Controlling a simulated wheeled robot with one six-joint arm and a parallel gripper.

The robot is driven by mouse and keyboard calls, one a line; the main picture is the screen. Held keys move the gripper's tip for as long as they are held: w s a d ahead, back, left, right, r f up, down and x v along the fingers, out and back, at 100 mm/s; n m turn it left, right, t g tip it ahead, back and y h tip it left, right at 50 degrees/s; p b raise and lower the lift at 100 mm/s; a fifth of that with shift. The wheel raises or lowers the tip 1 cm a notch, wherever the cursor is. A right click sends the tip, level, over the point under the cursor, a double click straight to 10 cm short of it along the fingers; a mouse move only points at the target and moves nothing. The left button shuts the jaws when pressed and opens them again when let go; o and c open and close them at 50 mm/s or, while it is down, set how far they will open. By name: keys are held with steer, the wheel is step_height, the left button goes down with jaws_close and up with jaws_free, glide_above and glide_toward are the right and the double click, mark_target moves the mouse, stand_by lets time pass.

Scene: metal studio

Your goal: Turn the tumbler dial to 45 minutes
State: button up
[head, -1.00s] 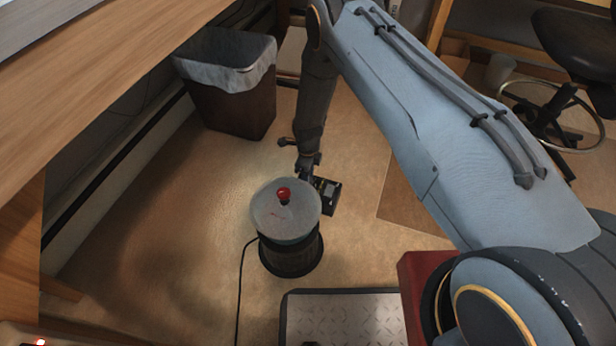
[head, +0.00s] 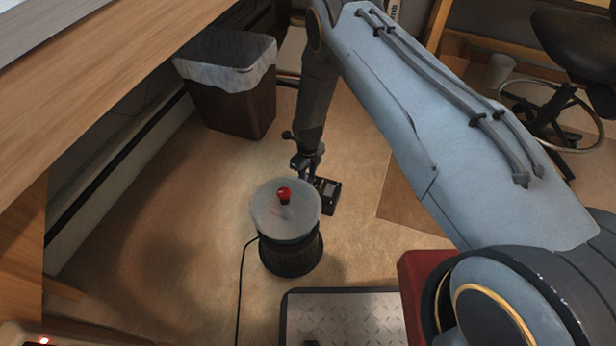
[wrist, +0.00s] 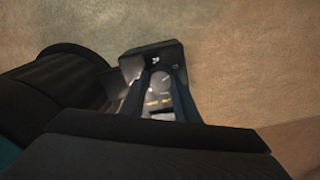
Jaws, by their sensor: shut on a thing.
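The tumbler (head: 290,245) stands on the floor, a dark round base with a pale drum and a red knob on top. A small black control box (head: 331,197) sits against its right side. In the wrist view, the box (wrist: 150,57) has a grey panel with a pale round dial (wrist: 161,78) and small yellowish markings; the dial's setting is too small to read. My gripper (head: 313,178) reaches down to the box from behind. In the wrist view its two dark fingers flank the dial and are shut on it. The tumbler's dark base (wrist: 60,75) shows at left.
A lined waste bin (head: 230,100) stands behind left, under a wooden desk (head: 110,75). A black cord (head: 241,285) runs from the tumbler toward the front. A metal tread plate (head: 350,318) lies in front. A stool (head: 560,110) stands at far right. Floor right of the box is clear.

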steer(key=o, duration=1)
steer(key=shift+o, duration=0.2)
steer(key=shift+r+p, duration=1.1)
steer(key=shift+r, duration=2.75)
